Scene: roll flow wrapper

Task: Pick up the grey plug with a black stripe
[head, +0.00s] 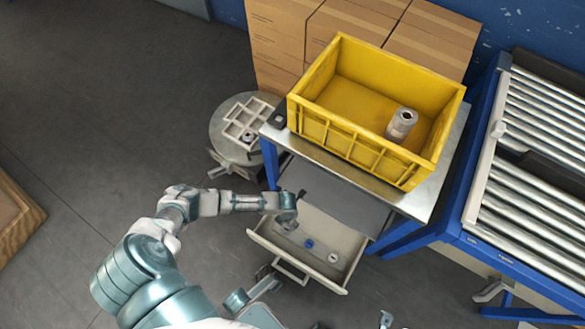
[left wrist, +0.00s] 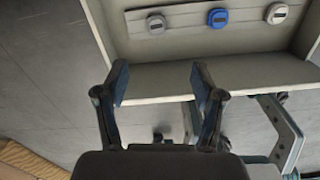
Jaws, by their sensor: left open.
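The open drawer (head: 340,282) holds a row of three small round plugs. In the left wrist view these are a grey plug with a dark band (left wrist: 156,23) at the left, a blue plug (left wrist: 218,18) in the middle and a pale plug with a dark centre (left wrist: 277,13) at the right. The head view shows the blue plug (head: 309,244) and the pale plug (head: 333,257). My left gripper (head: 287,214) is above the drawer's left part, open and empty. In its wrist view, the fingertips (left wrist: 158,80) point toward the drawer front, with the grey plug beyond them.
A yellow crate (head: 340,135) with a grey cylindrical part (head: 401,124) stands on the table above the drawer. A round stand (head: 222,130) with a divided tray (head: 245,121) is at the left. A roller conveyor (head: 530,160) is at the right.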

